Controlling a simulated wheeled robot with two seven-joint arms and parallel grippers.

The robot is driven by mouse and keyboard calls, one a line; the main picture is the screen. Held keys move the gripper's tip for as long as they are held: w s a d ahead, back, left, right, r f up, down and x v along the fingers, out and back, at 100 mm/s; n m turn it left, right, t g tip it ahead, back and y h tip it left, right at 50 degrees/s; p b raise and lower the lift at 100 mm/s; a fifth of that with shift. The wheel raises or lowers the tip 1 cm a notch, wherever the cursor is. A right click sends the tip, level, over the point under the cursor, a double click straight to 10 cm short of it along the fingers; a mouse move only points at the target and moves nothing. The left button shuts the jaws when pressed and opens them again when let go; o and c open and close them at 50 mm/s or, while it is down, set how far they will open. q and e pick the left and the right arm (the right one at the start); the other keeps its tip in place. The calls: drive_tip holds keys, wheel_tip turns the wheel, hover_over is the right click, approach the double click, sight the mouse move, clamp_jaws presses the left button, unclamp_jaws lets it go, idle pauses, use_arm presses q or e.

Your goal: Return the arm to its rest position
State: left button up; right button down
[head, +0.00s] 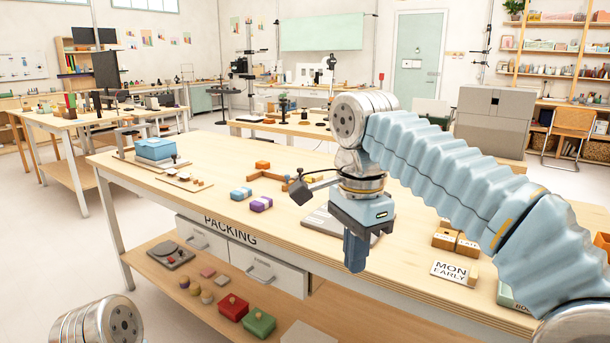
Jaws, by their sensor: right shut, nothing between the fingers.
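My right arm comes in from the right in the head view, with a pale blue ribbed sleeve and a silver wrist. My right gripper (355,252) points down over the front edge of the wooden table. Its fingers are shut and hold nothing. The gripper hides part of a grey plate (320,220) on the tabletop behind it. Of my left arm only a silver joint shows at the lower left corner; the left gripper is out of view.
The long table (340,283) holds a blue box (155,149), a purple block (261,204), a light blue block (241,193) and a "MON EARLY" card (450,272). Below are drawers (262,268) and a shelf with a red box (232,307) and a green box (258,322). Open floor lies left.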

drive_tip(key=w+a+f+n+y, duration=0.1)
drive_tip(key=w+f+n, duration=0.2)
drive_tip(key=f, duration=1.5)
drive_tip(key=w+a+f+n+y, duration=0.15)
drive_tip(key=f+n, duration=0.25)
drive_tip(key=f, duration=1.3)
drive_tip(key=s+d+f+n+y, duration=0.1)
drive_tip(key=s+f, duration=0.1)
drive_tip(key=f, duration=0.4)
drive_tip(key=s+d+f+n, duration=0.1)
drive_tip(key=s+d+f, duration=0.15)
drive_tip(key=f, duration=0.45)
drive_tip(key=s+d+f+n, duration=0.1)
drive_tip(key=s+f, duration=0.3)
drive_tip(key=s, duration=0.3)
drive_tip(key=s+f+n, duration=0.1)
drive_tip(key=s+f, duration=0.4)
drive_tip(key=s, duration=0.2)
drive_tip(key=shift+s+d+t+y, duration=0.25)
drive_tip(key=shift+d+t+y, duration=0.05)
drive_tip(key=shift+d+y, duration=0.1)
